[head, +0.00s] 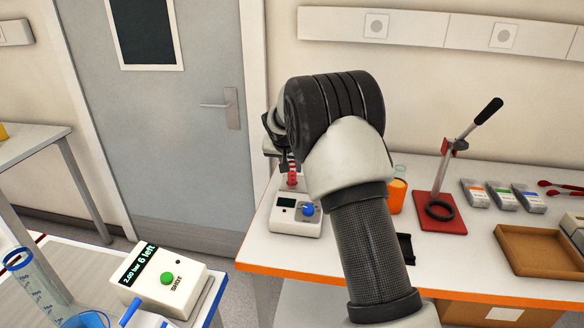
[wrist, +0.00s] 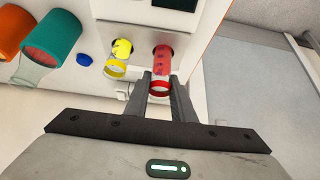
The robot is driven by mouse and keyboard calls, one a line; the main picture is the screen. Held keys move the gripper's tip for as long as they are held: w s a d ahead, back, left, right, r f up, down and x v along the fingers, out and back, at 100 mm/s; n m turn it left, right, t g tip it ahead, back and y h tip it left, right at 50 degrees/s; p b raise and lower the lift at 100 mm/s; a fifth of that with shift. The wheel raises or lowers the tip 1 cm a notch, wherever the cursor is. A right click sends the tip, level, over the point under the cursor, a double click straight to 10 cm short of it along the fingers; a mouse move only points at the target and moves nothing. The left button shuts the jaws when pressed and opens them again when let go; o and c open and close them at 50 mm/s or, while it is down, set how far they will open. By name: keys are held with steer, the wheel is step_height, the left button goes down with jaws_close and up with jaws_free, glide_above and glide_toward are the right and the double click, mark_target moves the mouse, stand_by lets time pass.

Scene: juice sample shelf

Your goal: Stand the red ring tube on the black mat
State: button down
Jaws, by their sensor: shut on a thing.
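The red ring tube (wrist: 162,62) stands between the fingers of my gripper (wrist: 161,84) in the wrist view, with its red ring end towards the camera. The fingers are shut on it. In the head view the red tube (head: 292,176) shows at the back left of the table, just over the white device with a dark display and blue knob (head: 296,217). I cannot tell whether it touches the device. My gripper's fingers are mostly hidden behind my arm there. A black flat piece, probably the black mat (head: 406,248), shows partly behind my arm.
A yellow ring tube (wrist: 118,55) is close beside the red one. An orange cup (head: 396,196) stands right of my arm. Further right are a red-based lever press (head: 438,222) and a brown tray (head: 540,250). Bare tabletop lies in front of the press.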

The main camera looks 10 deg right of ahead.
steer(key=shift+r+p, duration=1.1)
steer(key=shift+r, duration=1.15)
